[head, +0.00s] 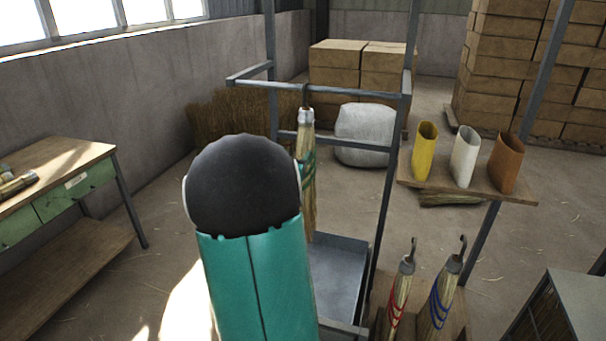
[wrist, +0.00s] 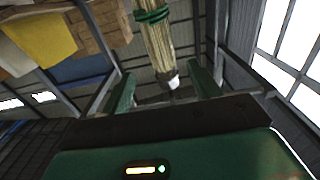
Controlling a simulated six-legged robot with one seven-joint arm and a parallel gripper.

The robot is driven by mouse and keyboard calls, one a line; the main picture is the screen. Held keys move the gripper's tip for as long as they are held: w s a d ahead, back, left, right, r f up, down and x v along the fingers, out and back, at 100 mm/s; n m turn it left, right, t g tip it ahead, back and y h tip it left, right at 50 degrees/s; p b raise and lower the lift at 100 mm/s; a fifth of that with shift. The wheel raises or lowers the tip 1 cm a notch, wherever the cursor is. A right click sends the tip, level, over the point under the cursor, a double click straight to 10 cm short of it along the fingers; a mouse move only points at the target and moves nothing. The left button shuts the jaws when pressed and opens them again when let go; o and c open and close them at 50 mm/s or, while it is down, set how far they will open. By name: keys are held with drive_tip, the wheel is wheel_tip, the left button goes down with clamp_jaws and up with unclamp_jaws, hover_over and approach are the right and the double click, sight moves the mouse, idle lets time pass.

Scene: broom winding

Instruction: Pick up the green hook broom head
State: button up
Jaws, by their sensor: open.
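The green hook broom head (head: 309,180) hangs upright by its hook from the bar of a metal rack (head: 345,88), with green bands around its straw. In the wrist view, which looks upside down, its straw and green bands (wrist: 153,38) show, with its pale cap pointing down the picture. My gripper (wrist: 163,88) is open, with one finger on each side of the broom's cap end. The cap looks to lie between the fingers; I cannot tell whether either touches it. In the head view my arm hides the gripper and part of the broom.
Red-banded (head: 399,290) and blue-banded (head: 440,295) hook brooms stand at lower right. Yellow (head: 424,150), white (head: 464,157) and brown (head: 507,163) sleeves stand on a wooden shelf (head: 410,182). A metal tray (head: 338,270) lies below the rack. A workbench (head: 80,150) is at left.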

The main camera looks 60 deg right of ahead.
sight(301, 143)
drive_tip(key=d, duration=0.3)
drive_tip(key=w+d, duration=0.1)
drive_tip(key=d, duration=0.3)
drive_tip(key=shift+w+d, duration=0.15)
drive_tip(key=shift+w, duration=0.05)
drive_tip(key=d, duration=0.5)
drive_tip(key=shift+w+r, duration=0.3)
drive_tip(key=shift+r, duration=0.15)
clamp_jaws()
